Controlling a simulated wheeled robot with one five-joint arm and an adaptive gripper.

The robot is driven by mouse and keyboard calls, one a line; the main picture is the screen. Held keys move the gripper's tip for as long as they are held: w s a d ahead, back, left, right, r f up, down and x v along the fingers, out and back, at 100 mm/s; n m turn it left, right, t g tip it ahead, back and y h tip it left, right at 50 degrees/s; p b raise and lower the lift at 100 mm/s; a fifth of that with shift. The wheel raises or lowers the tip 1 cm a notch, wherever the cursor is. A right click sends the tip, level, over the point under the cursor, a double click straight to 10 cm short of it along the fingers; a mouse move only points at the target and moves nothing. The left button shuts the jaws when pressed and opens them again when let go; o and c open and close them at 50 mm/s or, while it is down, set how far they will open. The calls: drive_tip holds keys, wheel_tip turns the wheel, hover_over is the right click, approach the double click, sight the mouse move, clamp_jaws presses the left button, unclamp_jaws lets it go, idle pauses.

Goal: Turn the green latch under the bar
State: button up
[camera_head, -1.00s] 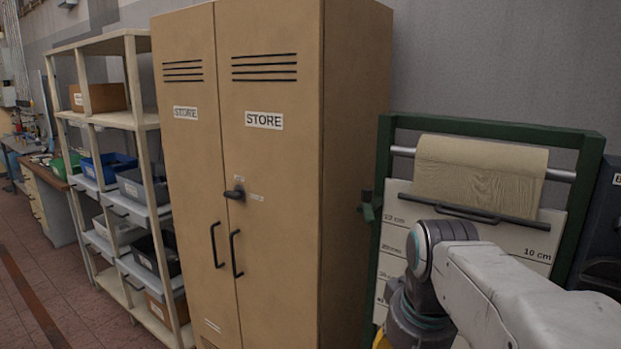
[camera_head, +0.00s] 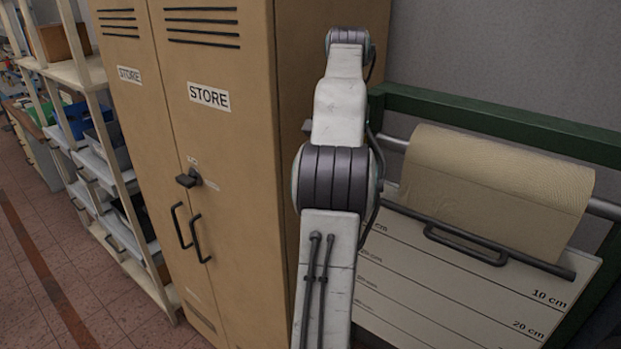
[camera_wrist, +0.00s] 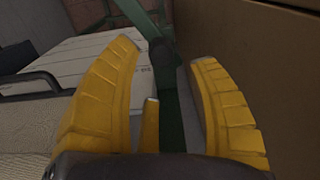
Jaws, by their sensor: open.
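In the wrist view my gripper (camera_wrist: 170,85) is open, its yellow fingers spread, with nothing held between them. A small dark green piece, which looks like the latch (camera_wrist: 162,52), lies beyond the fingertips, between them, against the green frame post. It is dim, so its exact angle is hard to tell. In the head view my raised arm hides the latch and my gripper. The dark bar (camera_head: 556,267) with its loop handle crosses the white board below the paper roll (camera_head: 490,190). Its handle also shows at the left of the wrist view (camera_wrist: 30,80).
The tan store cabinet (camera_head: 235,250) stands close on the left of my arm; its side fills the wrist view's right (camera_wrist: 250,60). The green frame (camera_head: 500,120) and white marked board (camera_head: 430,290) are on the right.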

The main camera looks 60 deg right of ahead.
drive_tip(key=shift+d+f, duration=0.15)
drive_tip(key=shift+d, duration=0.1)
drive_tip(key=shift+w+f+b, duration=0.1)
drive_tip(key=shift+f+b, duration=0.2)
drive_tip(key=shift+f, duration=0.05)
drive_tip(key=shift+f+b, duration=1.2)
drive_tip(key=shift+f, duration=1.85)
drive_tip(key=shift+c, duration=0.3)
drive_tip(key=shift+a, duration=0.1)
clamp_jaws()
